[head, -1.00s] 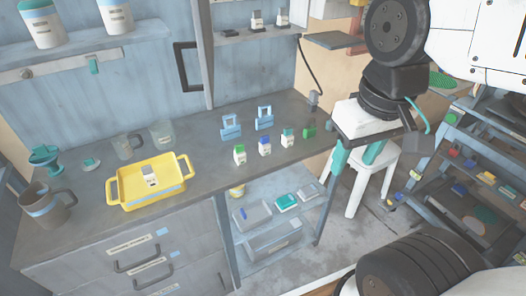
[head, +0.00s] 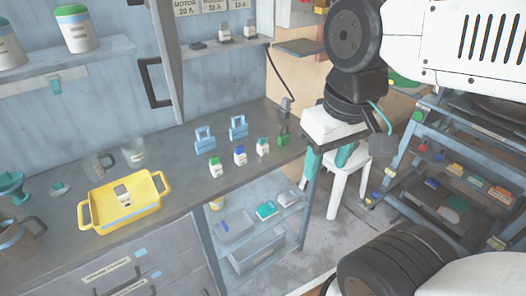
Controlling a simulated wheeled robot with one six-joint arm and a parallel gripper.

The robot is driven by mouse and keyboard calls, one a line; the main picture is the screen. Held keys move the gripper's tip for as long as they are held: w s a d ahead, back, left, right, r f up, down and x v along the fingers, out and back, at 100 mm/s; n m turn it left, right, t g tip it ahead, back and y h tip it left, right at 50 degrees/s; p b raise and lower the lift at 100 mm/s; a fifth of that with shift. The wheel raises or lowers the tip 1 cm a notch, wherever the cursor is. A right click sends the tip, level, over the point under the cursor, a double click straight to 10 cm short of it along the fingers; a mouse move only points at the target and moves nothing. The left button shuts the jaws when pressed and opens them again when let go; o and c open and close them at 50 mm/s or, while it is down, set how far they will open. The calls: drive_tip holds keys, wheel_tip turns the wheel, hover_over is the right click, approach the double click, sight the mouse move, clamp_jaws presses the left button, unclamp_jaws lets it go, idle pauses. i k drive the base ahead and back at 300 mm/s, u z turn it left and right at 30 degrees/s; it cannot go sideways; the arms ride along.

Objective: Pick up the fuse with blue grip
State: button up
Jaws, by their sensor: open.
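The fuse with the blue grip (head: 240,156) stands upright on the grey counter, a small white block with a blue top. It is between a white fuse with a green top (head: 215,168) on its left and one with a teal top (head: 263,147) on its right. My gripper (head: 331,160) is open and empty, with teal finger pads pointing down. It is beyond the counter's right end in the picture, to the right of the blue fuse and apart from it.
A green block (head: 284,137) stands near the counter's right end. Two blue padlock-like pieces (head: 205,141) (head: 238,127) stand behind the fuses. A yellow tray (head: 88,217) holding a grey-topped fuse (head: 123,196) is at left. A white stool (head: 338,200) stands beneath my gripper.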

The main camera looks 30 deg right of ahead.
sight(240, 155)
drive_tip(key=z, duration=0.05)
drive_tip(key=k, duration=0.5)
drive_tip(key=u, duration=2.15)
drive_tip(key=i, duration=1.4)
drive_tip(key=z, duration=2.5)
